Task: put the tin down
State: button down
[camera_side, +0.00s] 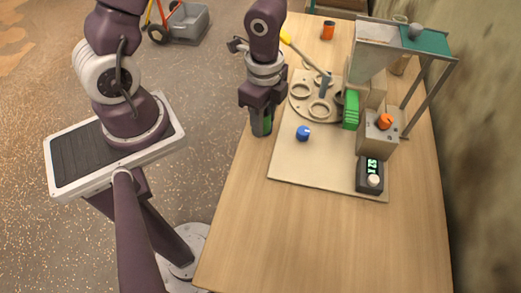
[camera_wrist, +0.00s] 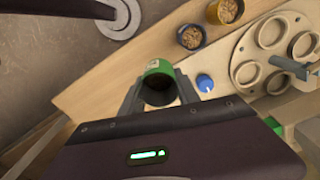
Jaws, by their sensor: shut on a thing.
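My gripper (camera_side: 262,121) is shut on a green tin (camera_side: 266,124), low over the left edge of the wooden table, left of the beige board. In the camera_wrist view the green tin (camera_wrist: 159,67) sits between the two fingers of my gripper (camera_wrist: 157,93). Its open mouth shows a dark inside with no visible filling. The fingers hide most of the tin in the camera_side view. I cannot tell whether its base touches the table.
In the camera_wrist view, a dark tin (camera_wrist: 191,37) and an orange tin (camera_wrist: 225,11) hold grains. The table's front is clear.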

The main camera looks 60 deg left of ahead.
aim_at(261, 157)
jog(key=shift+m, duration=0.5)
jog(key=f, duration=1)
jog(key=shift+s+d+f, duration=0.15)
jog(key=shift+s+d, duration=0.15)
jog(key=shift+s, duration=0.1)
jog(key=c, duration=1.2)
grip_release()
jog(key=shift+f, duration=0.1)
jog(key=shift+o, duration=0.2)
